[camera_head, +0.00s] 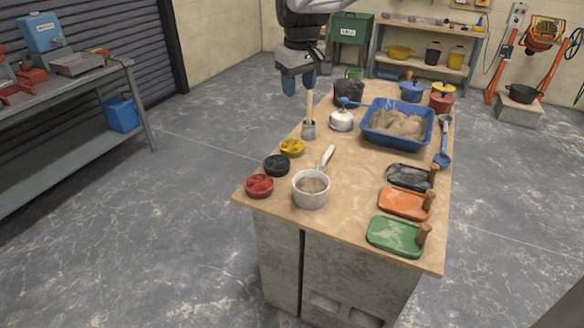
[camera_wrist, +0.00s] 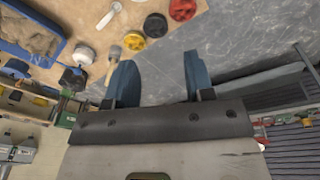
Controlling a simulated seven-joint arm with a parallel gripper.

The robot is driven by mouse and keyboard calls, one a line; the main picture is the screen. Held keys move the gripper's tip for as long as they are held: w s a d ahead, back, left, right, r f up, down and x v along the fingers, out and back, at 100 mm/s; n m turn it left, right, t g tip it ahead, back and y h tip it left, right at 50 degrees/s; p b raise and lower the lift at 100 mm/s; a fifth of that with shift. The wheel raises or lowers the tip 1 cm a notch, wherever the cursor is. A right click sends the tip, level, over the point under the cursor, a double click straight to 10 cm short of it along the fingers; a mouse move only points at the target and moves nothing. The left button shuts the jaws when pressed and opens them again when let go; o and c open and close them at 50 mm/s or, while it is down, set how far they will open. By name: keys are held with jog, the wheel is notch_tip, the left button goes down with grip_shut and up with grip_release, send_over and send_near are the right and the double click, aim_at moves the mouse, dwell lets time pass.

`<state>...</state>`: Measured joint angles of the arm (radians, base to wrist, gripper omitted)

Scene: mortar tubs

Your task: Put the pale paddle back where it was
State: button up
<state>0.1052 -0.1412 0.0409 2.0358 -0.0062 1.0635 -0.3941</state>
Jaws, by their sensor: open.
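My gripper (camera_head: 298,84) is open and empty, above the table's left edge, behind and above the cup. Its blue fingers are apart in the wrist view (camera_wrist: 161,57).
Red (camera_head: 259,186), black (camera_head: 277,165) and yellow (camera_head: 292,148) bowls line the left edge. Dark, orange (camera_head: 398,205) and green (camera_head: 390,236) trays line the right edge.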

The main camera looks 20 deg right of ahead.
jog(key=s+a+f+m, duration=0.1)
jog(key=s+a+f, duration=0.1)
jog(key=s, duration=0.7)
jog(key=s+a+f+m, duration=0.1)
jog(key=s+f, duration=0.4)
jog(key=s, duration=0.5)
jog(key=s+a+f+m+t, duration=0.1)
jog(key=s+a+f, duration=0.2)
jog(key=s, duration=0.7)
jog(key=shift+s+f+m, duration=0.2)
jog(key=shift+f+m, duration=0.1)
jog(key=shift+f, duration=0.1)
